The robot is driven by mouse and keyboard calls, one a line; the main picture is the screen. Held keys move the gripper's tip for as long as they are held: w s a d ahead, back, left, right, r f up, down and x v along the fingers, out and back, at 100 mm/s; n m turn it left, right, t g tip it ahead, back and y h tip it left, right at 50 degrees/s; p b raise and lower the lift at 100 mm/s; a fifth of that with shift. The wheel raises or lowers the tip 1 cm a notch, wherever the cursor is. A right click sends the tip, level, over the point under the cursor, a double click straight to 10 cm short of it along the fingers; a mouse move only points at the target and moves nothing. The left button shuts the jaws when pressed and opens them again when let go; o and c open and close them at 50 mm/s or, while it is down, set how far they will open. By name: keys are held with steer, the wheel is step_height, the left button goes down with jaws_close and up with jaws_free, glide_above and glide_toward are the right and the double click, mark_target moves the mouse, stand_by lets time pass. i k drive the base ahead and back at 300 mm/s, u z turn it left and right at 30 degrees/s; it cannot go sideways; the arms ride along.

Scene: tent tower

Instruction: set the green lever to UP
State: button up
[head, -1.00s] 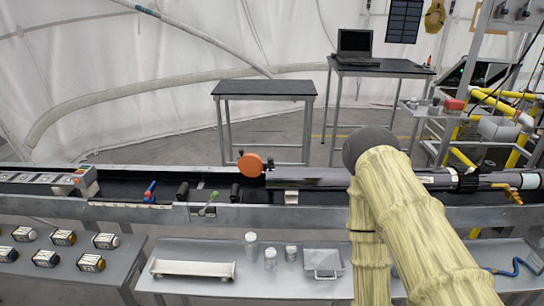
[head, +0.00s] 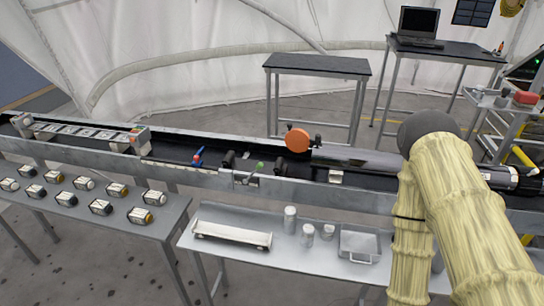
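The green lever (head: 258,167) is a small green-tipped handle on the long metal-sided bench, a little left of the orange disc. It is small in the head view, and I cannot tell its exact setting. A blue lever (head: 197,156) with a red part stands to its left on the same bench. My arm, in a pale yellow sleeve, fills the right side of the head view. My gripper is not in view, so its fingers and what they may hold are hidden.
An orange disc (head: 297,140) stands on the bench right of the green lever. In front, a grey table holds a white tray (head: 232,235), jars (head: 290,219) and a metal pan (head: 359,246). A left table (head: 75,212) holds several small blocks. An empty black table (head: 318,64) stands behind.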

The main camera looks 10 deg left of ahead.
mark_target(260, 165)
steer(key=z, duration=1.35)
steer(key=k, duration=0.95)
steer(key=u, duration=1.65)
steer(key=i, duration=0.5)
steer(key=u, duration=0.05)
